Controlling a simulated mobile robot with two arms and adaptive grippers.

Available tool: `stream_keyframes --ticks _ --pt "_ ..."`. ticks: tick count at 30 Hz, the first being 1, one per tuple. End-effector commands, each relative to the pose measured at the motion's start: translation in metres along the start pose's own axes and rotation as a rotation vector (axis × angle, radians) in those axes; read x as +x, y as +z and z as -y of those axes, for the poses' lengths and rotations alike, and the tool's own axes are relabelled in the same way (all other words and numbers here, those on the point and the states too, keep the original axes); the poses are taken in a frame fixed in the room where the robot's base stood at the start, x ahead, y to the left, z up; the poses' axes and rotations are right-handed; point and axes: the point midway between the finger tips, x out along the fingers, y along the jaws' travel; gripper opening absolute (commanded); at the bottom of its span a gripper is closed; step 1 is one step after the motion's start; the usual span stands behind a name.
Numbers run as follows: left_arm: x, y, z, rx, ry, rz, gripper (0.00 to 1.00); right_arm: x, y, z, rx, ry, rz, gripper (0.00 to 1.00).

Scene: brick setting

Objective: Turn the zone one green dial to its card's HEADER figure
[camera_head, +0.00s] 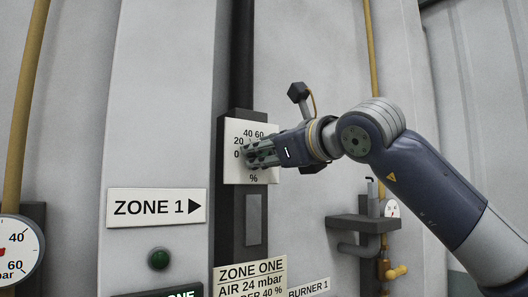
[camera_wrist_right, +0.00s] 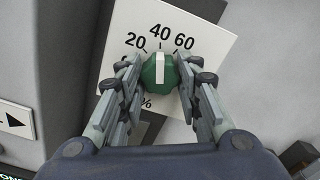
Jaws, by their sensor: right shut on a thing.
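The green dial (camera_wrist_right: 159,70) sits on a white scale plate (camera_wrist_right: 205,25) marked in %. In the right wrist view its white pointer line stands upright and points at or very near the 40. My right gripper (camera_head: 252,154) is shut on the dial, one finger on each side; the fingertips also show in the right wrist view (camera_wrist_right: 159,74). In the head view the fingers hide most of the dial. The zone one card (camera_head: 250,275) below reads AIR 24 mbar and a partly covered line ending in "DER 40 %". My left gripper is not in view.
A ZONE 1 sign (camera_head: 157,208) with a right arrow and a green button or lamp (camera_head: 159,258) are left of the column. A gauge (camera_head: 17,252) is at far left. A bracket with pipework (camera_head: 362,224) stands below my right arm.

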Motion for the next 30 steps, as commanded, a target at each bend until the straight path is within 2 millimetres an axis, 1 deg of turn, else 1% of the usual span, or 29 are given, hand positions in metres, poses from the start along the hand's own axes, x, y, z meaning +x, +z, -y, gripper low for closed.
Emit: stream_keyframes --ticks 5,6,8,17,20,23,26,30 --pt "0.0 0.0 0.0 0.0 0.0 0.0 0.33 -0.001 0.002 0.001 0.0 -0.002 0.004 0.08" --pt "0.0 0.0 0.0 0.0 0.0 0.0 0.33 -0.001 0.002 0.001 0.0 -0.002 0.004 0.39" --pt "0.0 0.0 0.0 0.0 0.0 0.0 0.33 -0.001 0.001 0.001 0.001 -0.002 0.003 0.52" --pt "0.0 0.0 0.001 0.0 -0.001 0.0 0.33 0.0 0.001 0.0 0.001 -0.001 0.001 0.52" --pt "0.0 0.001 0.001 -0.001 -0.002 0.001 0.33 -0.003 0.001 0.001 0.001 -0.001 0.002 0.52" --pt "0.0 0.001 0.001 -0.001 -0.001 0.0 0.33 -0.012 0.001 0.001 0.0 -0.002 0.002 0.52" --pt "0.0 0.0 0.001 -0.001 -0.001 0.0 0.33 -0.027 0.0 0.002 0.0 -0.003 0.003 0.52" --pt "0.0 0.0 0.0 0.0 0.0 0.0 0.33 -0.056 0.0 0.002 0.0 -0.003 0.003 0.52"
